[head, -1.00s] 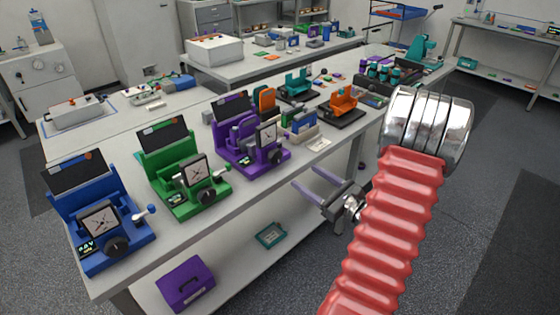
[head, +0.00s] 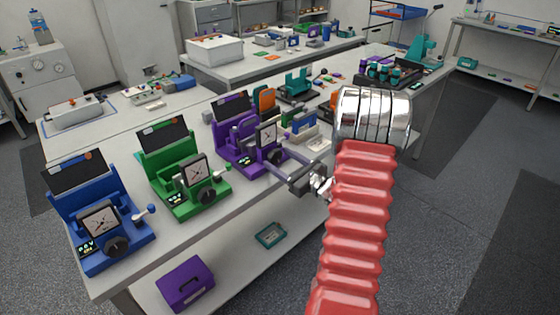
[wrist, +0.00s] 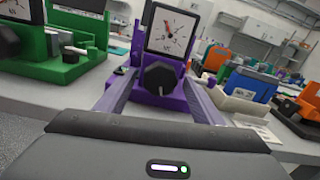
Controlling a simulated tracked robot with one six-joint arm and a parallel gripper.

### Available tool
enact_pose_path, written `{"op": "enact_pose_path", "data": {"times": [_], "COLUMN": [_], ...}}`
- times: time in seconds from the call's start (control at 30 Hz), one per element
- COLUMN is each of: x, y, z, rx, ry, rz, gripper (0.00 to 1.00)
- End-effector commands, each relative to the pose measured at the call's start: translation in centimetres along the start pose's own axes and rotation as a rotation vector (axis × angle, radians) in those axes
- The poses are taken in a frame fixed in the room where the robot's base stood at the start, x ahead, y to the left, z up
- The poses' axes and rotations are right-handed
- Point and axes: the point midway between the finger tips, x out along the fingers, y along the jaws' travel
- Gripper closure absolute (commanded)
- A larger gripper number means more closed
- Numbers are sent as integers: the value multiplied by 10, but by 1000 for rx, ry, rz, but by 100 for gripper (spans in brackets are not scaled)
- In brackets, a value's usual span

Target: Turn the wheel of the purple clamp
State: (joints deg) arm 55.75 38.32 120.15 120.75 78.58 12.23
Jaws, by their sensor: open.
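The purple clamp (head: 238,148) stands on the bench between the green device and the coloured holders. Its black wheel (wrist: 160,79) is on the front, below a square dial (wrist: 173,28); in the head view the wheel (head: 273,156) is small beside my fingertips. My gripper (head: 276,162) is open, pointing at the clamp's front. In the wrist view its two fingers (wrist: 157,80) reach forward on either side of the wheel, with visible gaps. I cannot tell whether the tips are level with the wheel in depth. Nothing is held.
A green device (head: 185,175) and a blue device (head: 100,225) stand to the left along the bench's front edge. In the wrist view a blue block in a cream holder (wrist: 250,85) is close on the right. A purple case (head: 185,283) lies on the lower shelf.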

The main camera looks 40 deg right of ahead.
Motion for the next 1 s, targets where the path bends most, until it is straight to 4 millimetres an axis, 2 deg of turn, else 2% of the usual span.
{"op": "enact_pose_path", "data": {"times": [0.33, 0.9, 1.0], "x": [4, 4, 4], "y": [0, 0, 0], "z": [0, 0, 0], "rx": [1, 0, -3], "ry": [0, 0, 0], "rz": [0, 0, 0], "gripper": [39, 79, 80]}}
